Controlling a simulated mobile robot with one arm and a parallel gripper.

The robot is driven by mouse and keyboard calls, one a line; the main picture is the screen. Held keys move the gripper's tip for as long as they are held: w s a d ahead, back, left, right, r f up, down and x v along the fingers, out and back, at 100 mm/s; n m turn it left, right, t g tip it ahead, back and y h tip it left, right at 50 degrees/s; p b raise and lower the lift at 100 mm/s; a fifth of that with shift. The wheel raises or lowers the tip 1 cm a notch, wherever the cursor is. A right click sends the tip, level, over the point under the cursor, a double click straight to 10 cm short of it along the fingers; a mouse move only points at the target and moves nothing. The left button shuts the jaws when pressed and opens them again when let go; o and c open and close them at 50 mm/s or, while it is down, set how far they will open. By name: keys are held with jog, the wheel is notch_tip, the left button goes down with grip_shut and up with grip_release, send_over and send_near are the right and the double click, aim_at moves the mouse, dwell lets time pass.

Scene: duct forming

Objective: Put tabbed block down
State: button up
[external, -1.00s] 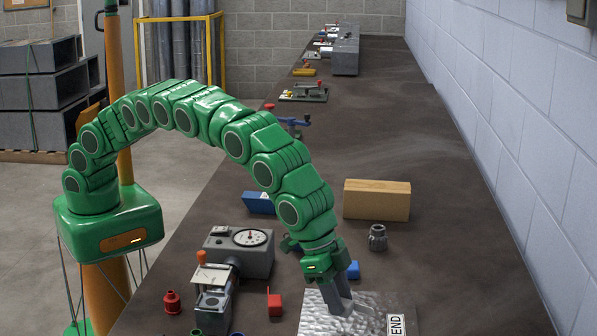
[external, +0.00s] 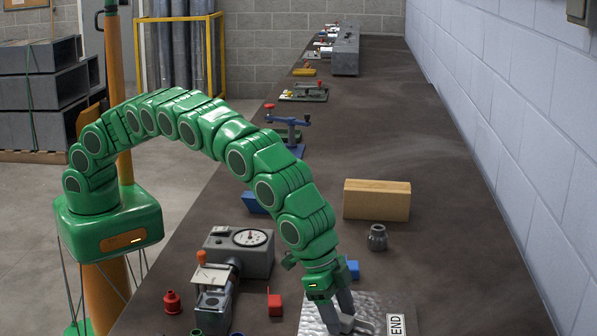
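My gripper (external: 340,314) reaches down over the shiny metal sheet (external: 312,308) near the bottom of the external view. Its grey fingers look slightly apart. A small light-grey piece (external: 362,324) shows at the fingertips, low over or on the sheet; it may be the tabbed block, but it blends with the fingers and the sheet. I cannot tell whether the fingers grip it or whether it rests on the sheet. A red block with a thin upright tab (external: 275,304) stands on the bench, left of the sheet and apart from my gripper.
An END label (external: 397,325) lies at the sheet's right edge. A dial gauge box (external: 240,252) and an orange-knobbed fixture (external: 213,300) stand left. A blue block (external: 352,268), a grey knurled part (external: 377,238) and a wooden block (external: 377,200) lie behind. The bench's right side is clear.

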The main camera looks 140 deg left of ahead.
jog(key=shift+r, duration=0.1)
jog(key=shift+s+d+r, duration=0.1)
jog(key=shift+s+r, duration=0.05)
jog(key=shift+r, duration=0.55)
jog(key=v, duration=1)
jog(key=shift+s+r, duration=0.25)
jog(key=shift+d, duration=0.1)
